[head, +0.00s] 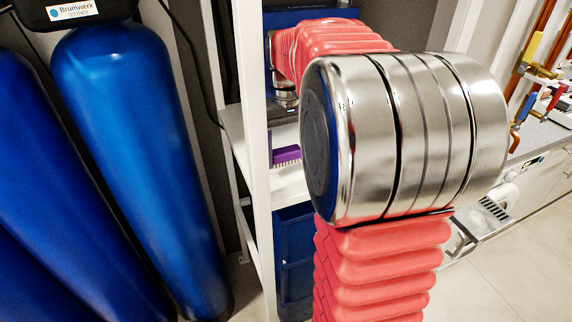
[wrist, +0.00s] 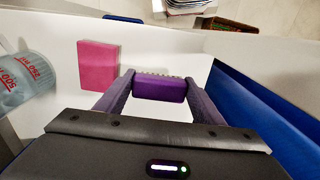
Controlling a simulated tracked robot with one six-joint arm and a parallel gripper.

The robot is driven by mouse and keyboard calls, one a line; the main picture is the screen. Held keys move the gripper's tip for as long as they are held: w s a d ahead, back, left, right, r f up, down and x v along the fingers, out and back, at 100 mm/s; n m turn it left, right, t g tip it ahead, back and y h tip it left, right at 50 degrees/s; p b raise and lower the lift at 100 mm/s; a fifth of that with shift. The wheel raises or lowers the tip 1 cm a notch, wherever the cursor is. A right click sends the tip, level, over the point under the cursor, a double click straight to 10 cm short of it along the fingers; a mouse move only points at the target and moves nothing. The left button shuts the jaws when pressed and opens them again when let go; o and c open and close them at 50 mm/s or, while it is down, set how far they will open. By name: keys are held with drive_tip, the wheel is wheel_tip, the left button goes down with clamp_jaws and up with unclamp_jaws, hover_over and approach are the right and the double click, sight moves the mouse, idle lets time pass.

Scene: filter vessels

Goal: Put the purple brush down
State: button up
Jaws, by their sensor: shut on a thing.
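The purple brush (wrist: 160,89) sits between the two fingertips of my gripper (wrist: 158,82) in the wrist view, and the gripper is shut on it. Its pale bristles show along its far edge. In the head view the brush (head: 286,156) shows bristles down, just above or on a white shelf (head: 290,186). I cannot tell whether the bristles touch the shelf. My red-sleeved arm and its steel joint hide much of the shelf's right side, and the fingers are not clear in the head view.
A white frame post (head: 252,130) stands close by the brush. Blue tanks (head: 130,150) stand at the left.

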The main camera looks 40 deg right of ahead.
sight(286, 164)
drive_tip(key=shift+f, duration=1.85)
drive_tip(key=shift+f, duration=0.1)
drive_tip(key=o, duration=1)
drive_tip(key=shift+c, duration=0.2)
wheel_tip(286, 164, up, 12)
drive_tip(key=shift+r, duration=0.1)
drive_tip(key=shift+s, duration=0.15)
